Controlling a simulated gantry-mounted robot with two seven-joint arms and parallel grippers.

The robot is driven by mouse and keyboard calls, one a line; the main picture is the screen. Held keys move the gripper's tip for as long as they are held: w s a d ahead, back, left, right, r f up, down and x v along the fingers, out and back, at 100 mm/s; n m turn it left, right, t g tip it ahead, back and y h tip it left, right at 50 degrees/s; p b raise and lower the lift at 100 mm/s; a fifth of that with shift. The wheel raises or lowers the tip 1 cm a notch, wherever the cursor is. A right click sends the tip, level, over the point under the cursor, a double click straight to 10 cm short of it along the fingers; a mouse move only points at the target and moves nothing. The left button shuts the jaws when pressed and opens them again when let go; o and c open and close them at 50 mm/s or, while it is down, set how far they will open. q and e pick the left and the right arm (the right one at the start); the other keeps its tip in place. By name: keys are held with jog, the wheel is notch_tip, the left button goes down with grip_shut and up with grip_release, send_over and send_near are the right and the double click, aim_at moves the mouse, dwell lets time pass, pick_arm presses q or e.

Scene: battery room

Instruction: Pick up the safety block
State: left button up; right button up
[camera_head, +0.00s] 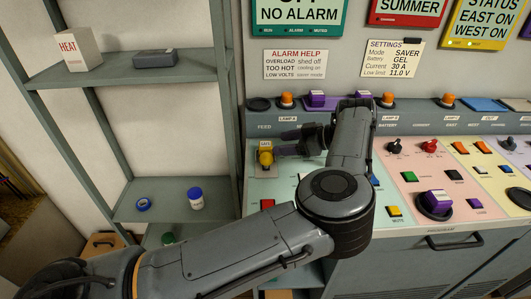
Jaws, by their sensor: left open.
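My left arm comes in from the lower left and bends over the sloped control panel (289,187). My left gripper (284,145) points left, just above the panel's left section, and is open. A small yellow piece (265,157) sits on a grey plate there, just left of the fingertips; it may be the safety block, but no readable label confirms it. I see nothing between the fingers. Purple blocks (316,98) stand on the ledge behind, and another purple block (437,201) sits on a round dark base at the right. My right gripper is out of view.
A grey shelf rack (127,72) stands at the left with a HEAT box (75,49), a dark device (155,58), blue tape (143,204) and a blue-capped jar (196,199). Orange knobs (287,99) line the rear ledge. My forearm hides part of the panel's middle.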

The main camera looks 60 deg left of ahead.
aim_at(268, 145)
pick_arm(q)
jog(key=shift+s+a+f, duration=0.1)
jog(key=shift+a, duration=0.15)
jog(key=shift+s+a+f+b, duration=0.15)
jog(key=shift+a+f+b, duration=0.1)
jog(key=shift+b, duration=0.1)
jog(key=b+x, duration=0.1)
jog(key=x, duration=0.2)
jog(key=shift+a+f+b, duration=0.1)
jog(key=shift+f+b, duration=0.05)
jog(key=shift+b, duration=0.15)
jog(key=shift+s+a+f, duration=0.1)
jog(key=shift+s+a, duration=0.2)
jog(key=shift+a, duration=0.15)
jog(key=c, duration=1.1)
jog(key=shift+o, duration=0.2)
